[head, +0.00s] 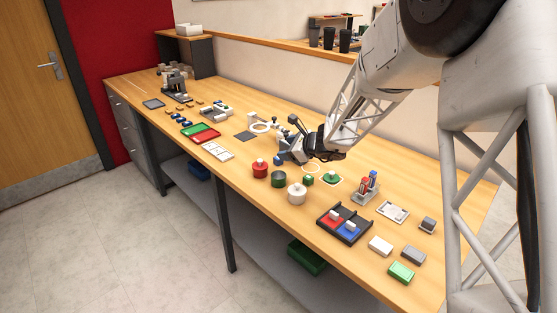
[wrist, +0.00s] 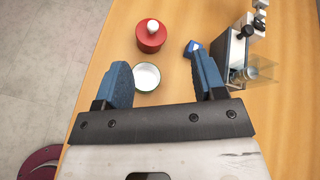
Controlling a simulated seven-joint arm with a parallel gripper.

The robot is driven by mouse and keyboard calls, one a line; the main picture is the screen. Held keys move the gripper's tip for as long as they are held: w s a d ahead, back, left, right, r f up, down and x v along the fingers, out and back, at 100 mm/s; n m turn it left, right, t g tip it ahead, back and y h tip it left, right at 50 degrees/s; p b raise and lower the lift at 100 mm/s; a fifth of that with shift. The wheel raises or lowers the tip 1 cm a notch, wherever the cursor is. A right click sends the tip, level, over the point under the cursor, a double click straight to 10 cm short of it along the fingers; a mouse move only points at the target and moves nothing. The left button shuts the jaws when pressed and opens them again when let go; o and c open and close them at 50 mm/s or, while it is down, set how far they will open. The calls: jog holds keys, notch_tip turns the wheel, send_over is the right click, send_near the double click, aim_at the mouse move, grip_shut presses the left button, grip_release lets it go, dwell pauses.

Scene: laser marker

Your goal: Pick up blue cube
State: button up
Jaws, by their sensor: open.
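A small blue cube (wrist: 191,47) with a pale mark on top lies on the wooden table in the wrist view, just beyond the tip of my right-hand finger. My gripper (wrist: 159,63) is open, and nothing is held between its fingers. The cube's near side is partly hidden by that finger, and I cannot tell whether they touch. In the head view my gripper (head: 285,156) is low over the middle of the table. A small blue patch (head: 277,161) beside its fingers appears to be the cube.
A red pot with a white knob (wrist: 150,37) stands ahead of the fingers. A round white-topped container (wrist: 147,78) shows between them. A dark and clear device (wrist: 238,55) stands close on the right. A red and blue tray (head: 345,222) lies further right.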

aim_at(276, 157)
jog(key=w+f+m+t, duration=0.1)
jog(key=w+f+m, duration=0.1)
jog(key=w+f, duration=0.1)
jog(key=w+f+m, duration=0.2)
jog(key=w+f, duration=0.2)
jog(key=w+f+m+t+h, duration=0.1)
jog(key=w+f+m, duration=0.2)
jog(key=f, duration=0.1)
jog(key=shift+w+d+t, duration=0.1)
jog(key=shift+w+t, duration=0.15)
jog(key=shift+t, duration=0.05)
jog(key=shift+w, duration=0.1)
jog(key=shift+x, duration=1.2)
jog(key=shift+x, duration=2.65)
jog(key=shift+f, duration=0.1)
jog(key=shift+c, duration=0.3)
jog(key=c, duration=0.9)
